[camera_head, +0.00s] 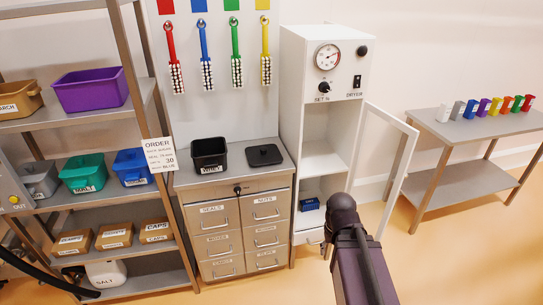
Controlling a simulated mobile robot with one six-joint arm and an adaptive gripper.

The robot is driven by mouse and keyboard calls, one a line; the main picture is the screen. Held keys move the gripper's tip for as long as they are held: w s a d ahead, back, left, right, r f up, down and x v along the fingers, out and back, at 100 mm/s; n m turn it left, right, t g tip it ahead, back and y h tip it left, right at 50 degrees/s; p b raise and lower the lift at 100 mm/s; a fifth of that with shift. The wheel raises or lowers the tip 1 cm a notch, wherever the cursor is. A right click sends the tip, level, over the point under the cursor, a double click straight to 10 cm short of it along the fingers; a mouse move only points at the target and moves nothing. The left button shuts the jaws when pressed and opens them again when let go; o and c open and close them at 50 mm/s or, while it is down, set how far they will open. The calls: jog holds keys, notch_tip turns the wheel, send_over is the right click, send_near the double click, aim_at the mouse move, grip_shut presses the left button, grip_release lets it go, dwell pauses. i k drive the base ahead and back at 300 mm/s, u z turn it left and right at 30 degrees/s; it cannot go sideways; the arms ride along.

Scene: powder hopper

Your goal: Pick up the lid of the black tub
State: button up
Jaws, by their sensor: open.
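The black tub (209,160) stands upright on the left of the drawer cabinet's top, with its open top showing and a white label on its front. The black lid (258,159) lies flat on the same top, to the right of the tub and apart from it. It is square with a small raised knob in the middle. My arm rises from the bottom edge, right of the cabinet, with a dark rounded joint at its upper end. My gripper cannot be made out in this view.
The drawer cabinet (236,185) stands between a shelf rack (128,45) with coloured tubs and a white dryer (293,110). The dryer's door (403,165) stands open to the right. Brushes hang above the cabinet. A side table (440,125) with coloured cups is at right.

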aim_at(263, 155)
jog(key=u, duration=0.05)
jog(key=i, duration=1)
jog(key=z, duration=0.05)
